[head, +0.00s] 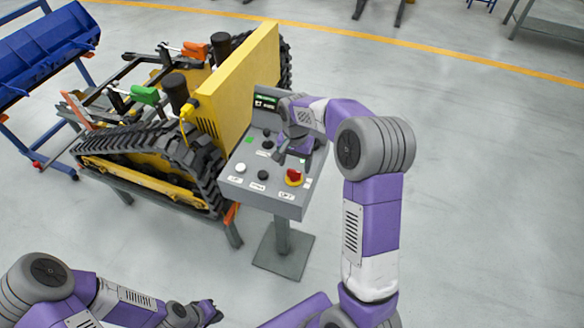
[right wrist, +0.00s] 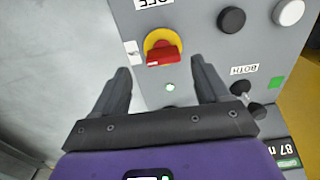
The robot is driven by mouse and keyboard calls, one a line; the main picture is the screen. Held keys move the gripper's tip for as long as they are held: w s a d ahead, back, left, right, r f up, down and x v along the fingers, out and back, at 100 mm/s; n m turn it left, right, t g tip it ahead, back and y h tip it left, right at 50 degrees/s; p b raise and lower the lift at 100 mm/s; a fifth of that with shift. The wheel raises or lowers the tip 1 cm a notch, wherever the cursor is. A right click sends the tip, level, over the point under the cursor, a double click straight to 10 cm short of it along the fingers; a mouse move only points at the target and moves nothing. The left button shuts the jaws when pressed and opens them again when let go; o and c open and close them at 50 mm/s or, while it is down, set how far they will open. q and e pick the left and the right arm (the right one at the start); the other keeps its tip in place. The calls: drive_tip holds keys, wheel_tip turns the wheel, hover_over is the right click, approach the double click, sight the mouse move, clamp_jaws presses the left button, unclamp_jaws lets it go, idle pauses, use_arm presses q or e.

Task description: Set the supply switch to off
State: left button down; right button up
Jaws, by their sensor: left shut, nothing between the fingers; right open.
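A red rotary switch on a yellow round base (head: 294,177) sits at the lower right of the grey control panel (head: 231,187). In the right wrist view the switch (right wrist: 163,50) shows its red handle lying roughly crosswise. A small lit green lamp (right wrist: 170,87) is beside it. My right gripper (head: 291,158) is open and empty over the panel. In the right wrist view its fingers (right wrist: 160,66) stand to either side of the switch in the picture; I see no contact. My left gripper (head: 214,314) is shut and empty, low in the head view, away from the panel.
The panel also has black knobs (right wrist: 231,20), a white button (right wrist: 289,12), a green square (right wrist: 277,83) and a display (right wrist: 289,147). A yellow tracked carrier (head: 150,170) stands left of it. A blue trolley (head: 45,60) is further left. Floor at right is clear.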

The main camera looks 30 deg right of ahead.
sight(294, 171)
drive_tip(key=f, duration=0.4)
drive_tip(key=shift+w+f, duration=0.25)
drive_tip(key=shift+w, duration=0.1)
drive_tip(key=shift+s+f, duration=0.1)
drive_tip(key=shift+f, duration=0.2)
drive_tip(key=shift+c, duration=0.3)
drive_tip(key=c, duration=1)
